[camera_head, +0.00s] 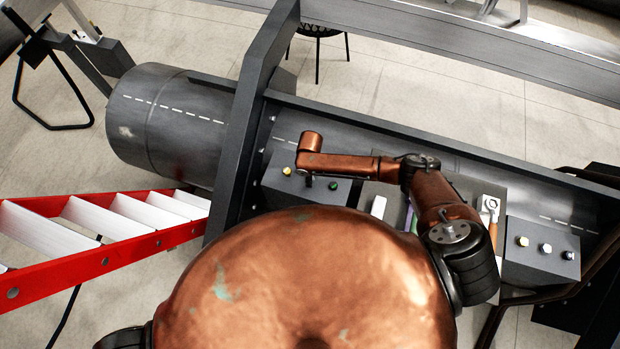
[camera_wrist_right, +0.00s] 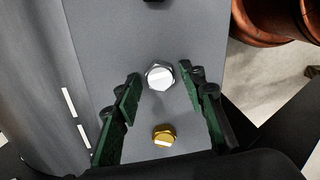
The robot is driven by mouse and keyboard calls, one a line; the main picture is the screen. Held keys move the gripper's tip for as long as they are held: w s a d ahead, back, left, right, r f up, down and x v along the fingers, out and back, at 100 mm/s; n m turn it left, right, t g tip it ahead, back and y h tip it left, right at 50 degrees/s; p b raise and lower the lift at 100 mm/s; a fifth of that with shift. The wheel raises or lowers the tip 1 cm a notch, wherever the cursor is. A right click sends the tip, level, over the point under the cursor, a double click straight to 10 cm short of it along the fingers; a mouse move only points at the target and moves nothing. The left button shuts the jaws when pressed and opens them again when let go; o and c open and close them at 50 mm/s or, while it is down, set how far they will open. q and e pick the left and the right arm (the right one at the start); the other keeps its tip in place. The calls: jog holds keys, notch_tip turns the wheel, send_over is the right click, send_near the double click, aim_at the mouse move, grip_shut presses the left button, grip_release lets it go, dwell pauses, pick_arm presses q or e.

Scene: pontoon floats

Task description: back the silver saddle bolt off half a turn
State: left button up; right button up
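The silver saddle bolt (camera_wrist_right: 160,76), a hex head with a pale slot, stands on a grey saddle block (camera_wrist_right: 200,45) in the right wrist view. My right gripper (camera_wrist_right: 163,82) is open, with one green-padded finger on each side of the bolt and clear gaps. It touches nothing that I can see. A gold bolt (camera_wrist_right: 163,136) is below the silver one, and a dark one shows at the top edge. In the head view my right arm reaches over the left saddle block (camera_head: 270,195), between a yellow bolt and a green bolt. The silver head is hidden there. My left gripper is not in view.
A second block (camera_head: 530,268) at the right carries yellow, silver and dark bolts. A red ladder (camera_head: 110,250) stands left of the frame. A grey upright (camera_head: 245,120) rises close beside the left block.

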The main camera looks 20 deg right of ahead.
jog(key=m+p, duration=0.2)
jog(key=m, duration=0.1)
jog(key=m+p, duration=0.2)
jog(key=m, duration=0.1)
jog(key=m+p, duration=0.2)
jog(key=shift+s+a+r+m, duration=0.1)
jog(key=shift+s+r+m, duration=0.05)
jog(key=shift+r+m, duration=0.25)
jog(key=shift+f+m+p, duration=0.15)
jog(key=shift+m+p, duration=0.5)
jog(key=shift+m, duration=0.25)
jog(key=shift+f+m, duration=0.2)
jog(key=shift+m, duration=0.5)
jog(key=m+p, duration=0.2)
jog(key=m, duration=0.2)
jog(key=shift+r, duration=0.15)
jog(key=m+p, duration=0.2)
jog(key=m, duration=0.3)
jog(key=shift+m, duration=0.3)
jog(key=shift+f+m, duration=0.2)
jog(key=shift+m, duration=1)
